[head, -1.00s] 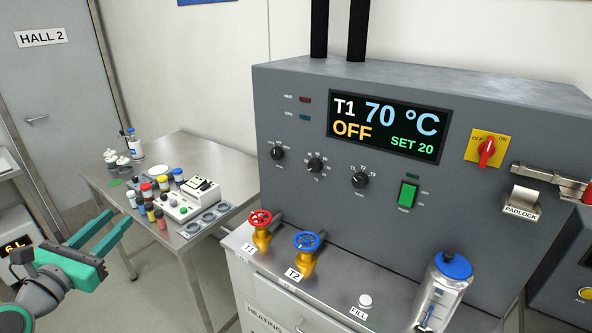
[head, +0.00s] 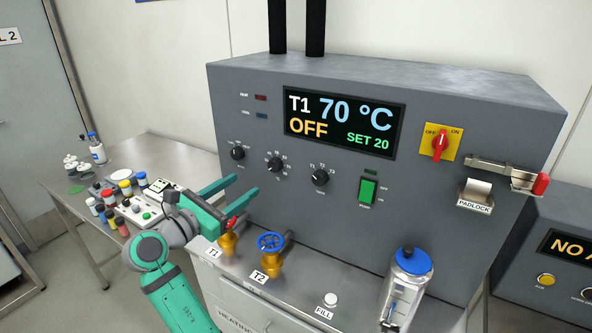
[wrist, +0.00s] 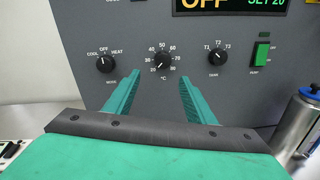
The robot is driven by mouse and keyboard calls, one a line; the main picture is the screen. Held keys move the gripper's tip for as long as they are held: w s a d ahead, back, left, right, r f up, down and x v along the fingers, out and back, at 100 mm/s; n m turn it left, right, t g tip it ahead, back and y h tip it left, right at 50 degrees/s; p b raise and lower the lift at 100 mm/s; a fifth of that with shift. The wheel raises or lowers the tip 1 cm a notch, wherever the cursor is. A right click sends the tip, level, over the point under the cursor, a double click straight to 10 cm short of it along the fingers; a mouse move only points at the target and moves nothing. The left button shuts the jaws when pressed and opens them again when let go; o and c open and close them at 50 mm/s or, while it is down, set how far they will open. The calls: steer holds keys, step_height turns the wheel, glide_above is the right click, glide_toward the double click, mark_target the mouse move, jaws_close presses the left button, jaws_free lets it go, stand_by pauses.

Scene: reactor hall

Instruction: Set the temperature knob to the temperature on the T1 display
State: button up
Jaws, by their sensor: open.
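The display (head: 340,120) on the grey control panel reads T1 70 °C, OFF and SET 20. The temperature knob (head: 275,164) is the middle one of three black knobs below it. In the wrist view the temperature knob (wrist: 162,62) has a scale from 20 to 80 around it, and its pointer is at the lower left, by 20. My gripper (head: 243,188) is open and empty, just in front of the panel and a little below the knob. In the wrist view my gripper's fingers (wrist: 160,80) lie to either side below the knob, apart from it.
The mode knob (wrist: 104,64) is left, the tank knob (wrist: 217,58) right. The red T1 valve (head: 229,236) and blue T2 valve (head: 270,253) stand close below my gripper. A steel canister (head: 405,290) stands right. A side table (head: 140,160) holds bottles.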

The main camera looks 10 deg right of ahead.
mark_target(272, 168)
steer(key=x, duration=1.1)
steer(key=shift+s+d, duration=0.1)
steer(key=shift+d, duration=0.3)
steer(key=c, duration=1)
